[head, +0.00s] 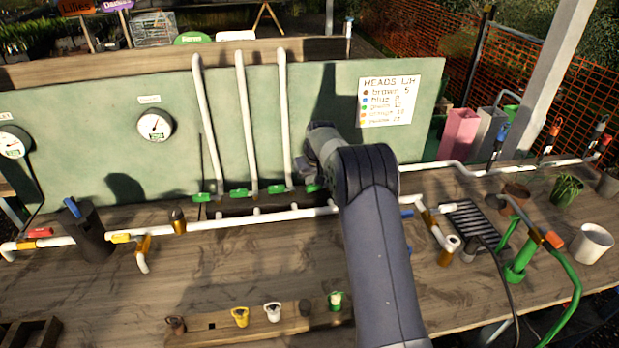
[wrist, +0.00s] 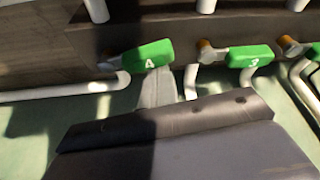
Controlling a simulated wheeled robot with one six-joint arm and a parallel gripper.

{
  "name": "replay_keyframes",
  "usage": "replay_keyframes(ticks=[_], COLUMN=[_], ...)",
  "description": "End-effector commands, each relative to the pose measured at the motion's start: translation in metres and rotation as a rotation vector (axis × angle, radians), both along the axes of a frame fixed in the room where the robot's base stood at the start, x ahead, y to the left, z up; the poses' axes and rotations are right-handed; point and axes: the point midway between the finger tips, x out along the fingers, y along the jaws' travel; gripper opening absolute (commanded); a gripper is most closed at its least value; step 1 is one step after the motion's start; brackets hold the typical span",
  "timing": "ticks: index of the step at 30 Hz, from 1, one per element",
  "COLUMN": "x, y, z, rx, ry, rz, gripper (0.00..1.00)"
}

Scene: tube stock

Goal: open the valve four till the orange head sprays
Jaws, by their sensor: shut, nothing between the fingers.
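Valve four has a green handle (wrist: 150,55) marked 4, lying sideways on a brass-coloured stem in the wrist view. My gripper (wrist: 156,88) is shut and empty, with its grey tip just below this handle; I cannot tell whether they touch. In the head view, the rightmost green handle (head: 313,187) in the row shows partly beside my arm, which hides my fingertips. An orange-topped upright (head: 551,137) stands at the back right, probably the orange head. No spray shows.
The green handle marked 3 (wrist: 250,57) sits close beside valve four. White pipes (head: 242,120) rise behind the row. A board of head settings (head: 387,100) hangs on the green panel. A dial gauge (head: 155,124) is left of the pipes. The front bench middle is mostly clear.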

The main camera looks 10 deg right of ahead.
Motion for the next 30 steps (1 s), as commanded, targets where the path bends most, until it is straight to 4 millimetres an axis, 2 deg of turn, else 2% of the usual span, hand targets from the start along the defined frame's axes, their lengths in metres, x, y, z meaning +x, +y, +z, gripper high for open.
replay_keyframes(ticks=[20,30], x=[-0.005,-0.016], y=[0.000,-0.002], z=[-0.001,-0.003], rx=[0.000,0.001], ry=[0.002,0.000], rz=[0.083,0.284], gripper=[0.00,0.00])
